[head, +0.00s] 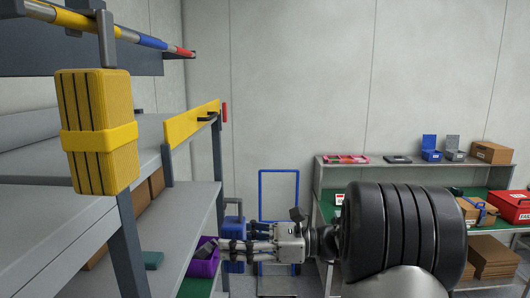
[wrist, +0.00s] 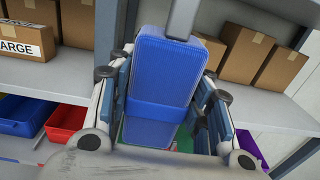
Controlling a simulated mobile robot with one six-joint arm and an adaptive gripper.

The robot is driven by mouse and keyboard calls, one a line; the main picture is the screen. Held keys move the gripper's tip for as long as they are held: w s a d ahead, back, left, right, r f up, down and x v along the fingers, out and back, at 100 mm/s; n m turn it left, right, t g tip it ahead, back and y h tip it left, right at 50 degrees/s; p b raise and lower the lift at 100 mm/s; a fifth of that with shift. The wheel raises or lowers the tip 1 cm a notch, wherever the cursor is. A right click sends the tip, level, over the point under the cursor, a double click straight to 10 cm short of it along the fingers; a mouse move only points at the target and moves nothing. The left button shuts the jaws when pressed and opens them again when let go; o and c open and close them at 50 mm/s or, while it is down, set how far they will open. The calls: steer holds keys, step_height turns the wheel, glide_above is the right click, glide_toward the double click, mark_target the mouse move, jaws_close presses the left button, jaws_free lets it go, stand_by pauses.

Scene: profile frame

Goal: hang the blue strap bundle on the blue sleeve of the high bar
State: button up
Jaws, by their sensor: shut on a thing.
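The high bar (head: 120,31) crosses the upper left of the head view. Its blue sleeve (head: 153,42) lies between a bare metal stretch and a red end sleeve (head: 184,52). My gripper (head: 238,243) is well below the bar and to its right. It is shut on the blue strap bundle (head: 234,266), which is partly hidden by the fingers. In the wrist view the bundle (wrist: 162,70) stands between the two fingers, with a grey hanger (wrist: 183,18) rising from its top and out of frame.
A yellow strap bundle (head: 97,130) hangs from the bar's near end. Below the bar is a grey rack with a yellow panel (head: 192,124) and a purple bin (head: 203,264). A blue-framed trolley (head: 278,172) and a shelf (head: 330,170) stand behind my arm.

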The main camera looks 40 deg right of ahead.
steer(key=s+r+p, duration=0.4)
steer(key=r, duration=0.7)
steer(key=s+r+p, duration=0.3)
steer(key=s+r, duration=0.1)
steer(key=r, duration=0.7)
steer(key=s+r+p, duration=0.4)
steer(key=r, duration=0.7)
steer(key=f+b+x, duration=0.1)
steer(key=b+x, duration=0.7)
steer(key=x, duration=0.8)
steer(key=shift+s+a+f, duration=0.25)
steer(key=shift+a+f, duration=0.15)
steer(key=o, duration=1.2)
